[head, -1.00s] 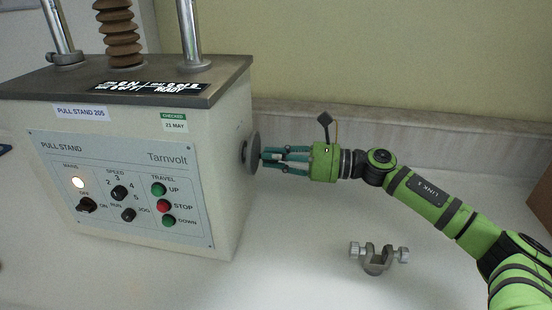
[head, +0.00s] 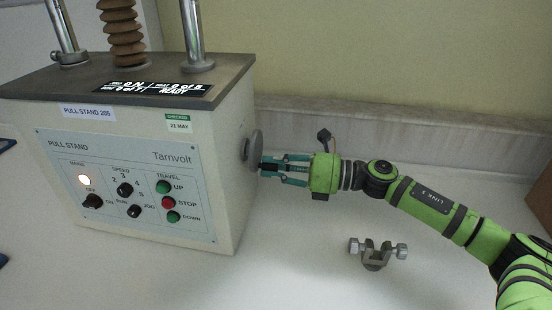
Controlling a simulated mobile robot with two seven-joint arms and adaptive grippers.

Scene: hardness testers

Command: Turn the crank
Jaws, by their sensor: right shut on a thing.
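The pull stand (head: 130,160) is a cream box with a dark top and stands at the left. The crank (head: 254,147) is a grey disc on its right side. My right gripper (head: 268,166) reaches in from the right and is shut at the lower part of the disc. Its fingers cover the part of the crank that they hold, so the handle itself is mostly hidden. My left gripper is not in view.
A metal clamp (head: 374,254) with two side screws lies on the white bench to the right of the stand. A brown box (head: 541,200) is at the right edge. A low ledge (head: 400,130) runs along the wall behind. The bench between stand and clamp is clear.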

